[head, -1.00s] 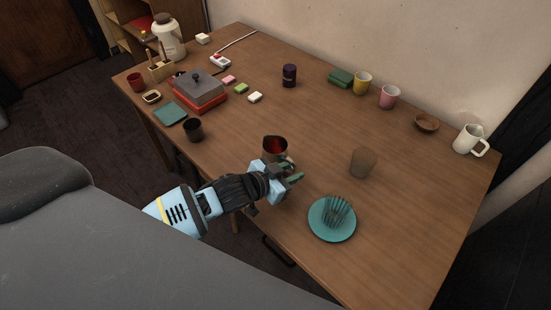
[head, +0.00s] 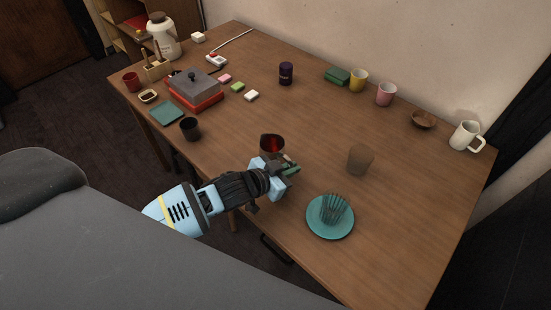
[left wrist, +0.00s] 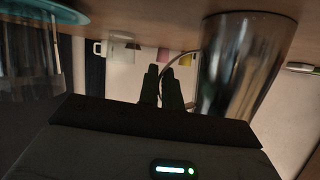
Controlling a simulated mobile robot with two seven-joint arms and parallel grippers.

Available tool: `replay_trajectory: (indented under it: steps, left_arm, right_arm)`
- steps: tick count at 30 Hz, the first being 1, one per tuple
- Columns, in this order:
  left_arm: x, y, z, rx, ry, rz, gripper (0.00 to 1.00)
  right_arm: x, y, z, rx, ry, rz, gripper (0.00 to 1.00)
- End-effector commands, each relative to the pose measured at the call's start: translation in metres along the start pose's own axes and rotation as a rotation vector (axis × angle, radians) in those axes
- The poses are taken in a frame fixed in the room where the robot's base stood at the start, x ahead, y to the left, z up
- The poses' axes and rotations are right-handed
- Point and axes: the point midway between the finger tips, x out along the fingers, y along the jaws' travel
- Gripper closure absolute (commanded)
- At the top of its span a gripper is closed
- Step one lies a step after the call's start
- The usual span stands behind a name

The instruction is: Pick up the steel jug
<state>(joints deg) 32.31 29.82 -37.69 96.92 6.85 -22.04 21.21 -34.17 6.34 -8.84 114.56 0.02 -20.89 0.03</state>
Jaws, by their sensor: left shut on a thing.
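The steel jug (head: 271,143) stands on the near edge side of the table, with a dark red look inside its mouth. My left gripper (head: 290,165) is at its right side, low over the table, with its fingers closed together. In the left wrist view, which is upside down, the shiny jug (left wrist: 243,60) is right beside the fingers (left wrist: 162,86). Its thin curved handle runs to the fingertips, and the gripper is shut on it. The exact contact is dark and partly hidden. My right gripper is not in view.
A teal plate with a ribbed glass (head: 330,225) lies to the right of the gripper, and a brown cup (head: 360,159) stands behind it. A black cup (head: 190,128) and a red box with a grey lid (head: 195,92) are at left. The table middle is clear.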

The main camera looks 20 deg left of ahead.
Motion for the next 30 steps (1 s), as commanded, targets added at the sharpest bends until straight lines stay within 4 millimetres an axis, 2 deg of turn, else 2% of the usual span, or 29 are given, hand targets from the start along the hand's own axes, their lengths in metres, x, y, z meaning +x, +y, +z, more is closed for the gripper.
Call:
replay_trajectory:
  steps: [11,23,30]
  left_arm:
    - [-0.002,-0.001,-0.006,0.001,0.003,0.0,1.0]
    - [-0.014,-0.003,-0.036,0.002,0.005,0.0,1.0]
    - [-0.039,0.008,-0.026,0.0,0.001,0.001,1.0]
  right_arm:
    - [-0.003,-0.001,0.004,0.002,-0.009,-0.001,0.22]
    - [-0.004,0.0,-0.003,0.0,0.004,0.001,0.22]
    - [-0.002,0.001,-0.008,-0.001,0.014,0.002,0.22]
